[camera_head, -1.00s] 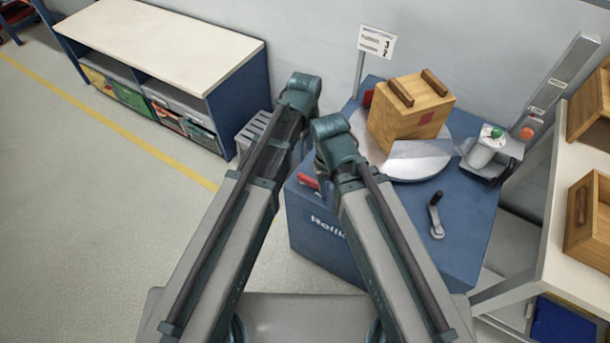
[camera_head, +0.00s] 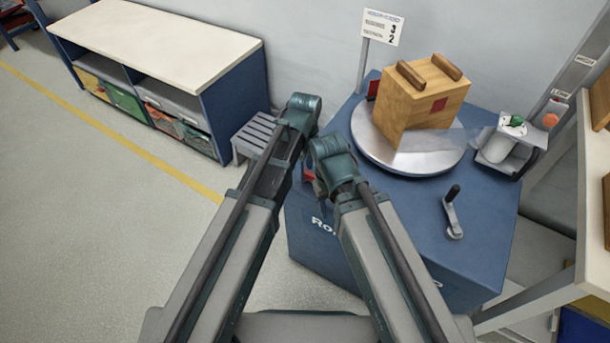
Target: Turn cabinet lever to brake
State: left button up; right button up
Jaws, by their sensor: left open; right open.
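The blue cabinet (camera_head: 400,240) stands right of centre. A grey crank lever with a dark knob (camera_head: 452,212) sits on its top near the right front, clear of both arms. A small red part (camera_head: 308,175) shows at the cabinet's left edge, mostly hidden behind my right arm; I cannot tell whether it is a lever. My two arms reach up from the bottom. My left arm's teal joint is left of the cabinet; my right arm's covers its left front corner. I see no jaws of either gripper; they are hidden behind the arm links.
On the cabinet a wooden box (camera_head: 420,105) stands on a round metal turntable (camera_head: 375,150). A device with a green knob (camera_head: 515,121) is at the right back. A sign (camera_head: 383,27) stands behind. A grey slatted stool (camera_head: 253,136) and shelf bench (camera_head: 160,38) are left. Floor at left is clear.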

pick_arm(q)
jog(key=shift+f, duration=0.35)
pick_arm(e)
jog(key=shift+f, duration=0.25)
pick_arm(q)
grip_shut()
